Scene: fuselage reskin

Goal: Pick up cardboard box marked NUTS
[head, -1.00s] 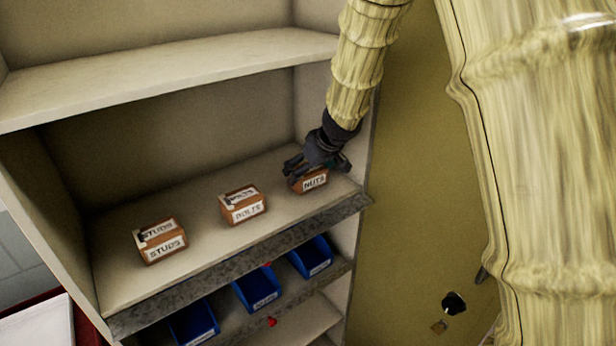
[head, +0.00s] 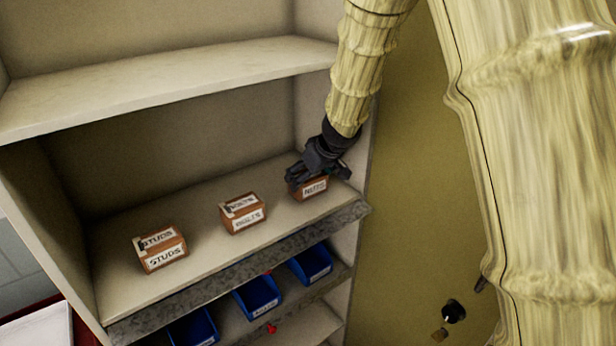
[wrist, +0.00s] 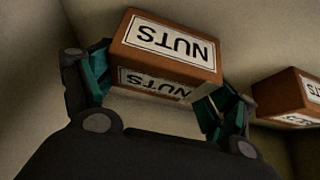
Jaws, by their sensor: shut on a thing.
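The NUTS box (head: 312,188) is a small brown cardboard box with white labels at the right end of the middle shelf. In the wrist view the NUTS box (wrist: 168,48) lies between the two fingers, its lettering upside down. My gripper (head: 318,172) reaches down over it from above. In the wrist view my gripper (wrist: 160,92) has its teal-padded fingers closed against the box's two sides. The head view hides the top of the box behind the gripper. I cannot tell whether the box is clear of the shelf.
A BOLTS box (head: 243,214) and a STUDS box (head: 161,248) stand to the left on the same shelf (head: 205,215). An upper shelf (head: 170,82) runs above. Blue bins (head: 258,294) sit on the shelf below. The cabinet's right wall is close to my gripper.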

